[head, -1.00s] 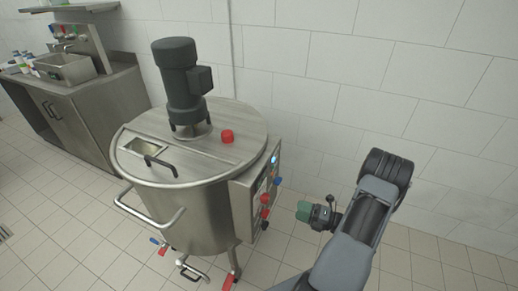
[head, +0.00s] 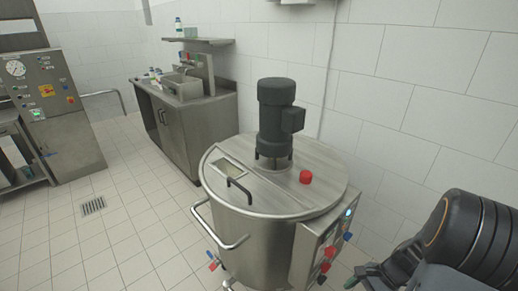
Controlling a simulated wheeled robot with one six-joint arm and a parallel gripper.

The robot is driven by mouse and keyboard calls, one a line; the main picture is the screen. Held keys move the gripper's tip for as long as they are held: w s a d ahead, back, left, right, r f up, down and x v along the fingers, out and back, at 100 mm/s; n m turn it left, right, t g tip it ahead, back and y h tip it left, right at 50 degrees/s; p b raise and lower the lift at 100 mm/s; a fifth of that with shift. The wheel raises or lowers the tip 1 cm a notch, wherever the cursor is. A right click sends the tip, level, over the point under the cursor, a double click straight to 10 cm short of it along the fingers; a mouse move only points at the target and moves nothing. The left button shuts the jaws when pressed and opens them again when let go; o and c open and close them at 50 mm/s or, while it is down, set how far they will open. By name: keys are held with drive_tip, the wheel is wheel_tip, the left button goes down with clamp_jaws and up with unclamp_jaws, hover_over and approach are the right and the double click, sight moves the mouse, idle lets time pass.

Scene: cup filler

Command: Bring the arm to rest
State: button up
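My arm (head: 470,235) shows at the lower right of the head view, folded, with a dark joint that carries an orange ring. A smaller dark part of my arm, with a small knob, shows at the bottom edge beside the kettle's control box. My gripper's fingers are not visible; they seem cut off by the bottom edge. I cannot see anything held.
A steel mixing kettle (head: 225,200) with a dark motor (head: 276,115) and a red knob (head: 306,177) on its lid stands left of my arm. Its control box (head: 318,245) faces the arm closely. A sink counter (head: 205,128) and a machine (head: 60,125) stand further left. Open floor (head: 140,235) lies between.

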drive_tip(key=a+r+n+t+h+p, duration=0.1)
drive_tip(key=a+r+n+t+h, duration=0.1)
drive_tip(key=a+r+n, duration=0.3)
drive_tip(key=w+a+r+n+t+h+p, duration=0.1)
drive_tip(key=a+r+n+t+h, duration=0.2)
drive_tip(key=r+n, duration=0.6)
wheel_tip(320, 180, up, 5)
drive_tip(key=a+h, duration=0.2)
drive_tip(key=a, duration=0.1)
drive_tip(key=shift+r+n, duration=0.15)
drive_tip(key=shift+n, duration=0.15)
drive_tip(key=shift+w+d, duration=0.1)
drive_tip(key=shift+c, duration=0.4)
idle(0.3)
